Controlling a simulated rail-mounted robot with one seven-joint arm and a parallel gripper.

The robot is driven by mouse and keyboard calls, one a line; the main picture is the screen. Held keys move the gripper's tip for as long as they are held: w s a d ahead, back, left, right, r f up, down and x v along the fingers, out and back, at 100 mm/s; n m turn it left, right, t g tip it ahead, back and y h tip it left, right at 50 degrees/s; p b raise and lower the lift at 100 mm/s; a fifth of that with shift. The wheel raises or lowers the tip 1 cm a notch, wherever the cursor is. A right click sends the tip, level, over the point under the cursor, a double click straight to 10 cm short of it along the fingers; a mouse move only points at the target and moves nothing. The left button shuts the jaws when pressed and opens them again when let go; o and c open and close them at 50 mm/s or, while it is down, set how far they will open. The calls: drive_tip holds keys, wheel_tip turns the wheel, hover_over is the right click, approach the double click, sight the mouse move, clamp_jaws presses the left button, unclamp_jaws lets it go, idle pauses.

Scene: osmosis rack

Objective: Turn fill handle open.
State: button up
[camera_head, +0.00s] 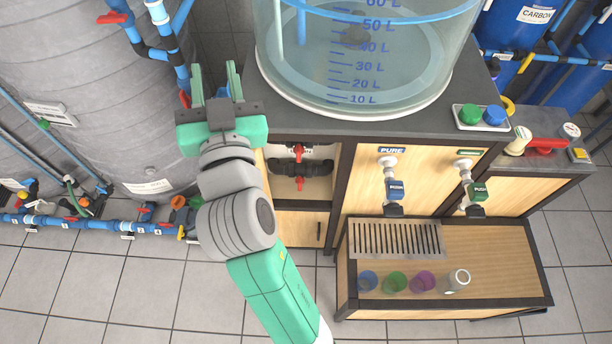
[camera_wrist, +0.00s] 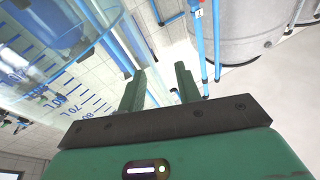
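Several red valve handles show, and no readable label marks which is the fill handle. One red handle (camera_head: 184,98) sits on the blue pipe between the grey tank and the clear tank, just left of my gripper's left finger in the head view. Another red handle (camera_head: 114,18) is higher on the pipework at the upper left. My gripper (camera_head: 214,68) is open, with a clear gap between its fingers and nothing between them. In the wrist view my gripper (camera_wrist: 160,70) points past the clear tank toward blue pipes. Whether a finger touches the nearby handle I cannot tell.
The clear graduated tank (camera_head: 360,60) stands right of my gripper. A large grey tank (camera_head: 70,100) stands left. Red-handled valves (camera_head: 300,150) sit in the cabinet opening below. Blue pipes (camera_head: 165,40) run close at the upper left.

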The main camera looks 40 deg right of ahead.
drive_tip(key=d+f+m+g+h+b, duration=0.1)
drive_tip(key=d+f+b, duration=0.25)
drive_tip(key=f, duration=0.75)
drive_tip(key=d+f+g+b, duration=0.1)
drive_tip(key=d+f+b, duration=0.3)
drive_tip(key=f, duration=0.7)
drive_tip(key=g+h+b, duration=0.2)
drive_tip(key=g+b, duration=0.1)
drive_tip(key=b, duration=0.6)
approach(298, 157)
drive_tip(key=x, duration=0.2)
drive_tip(key=shift+y, duration=0.3)
drive_tip(key=x, duration=0.4)
drive_tip(key=b+x, duration=0.1)
drive_tip(key=x, duration=0.2)
drive_tip(key=shift+w+d+r+b, duration=0.15)
drive_tip(key=shift+d+r+b, duration=0.05)
drive_tip(key=shift+d+b, duration=0.15)
drive_tip(key=shift+c, duration=0.2)
clamp_jaws()
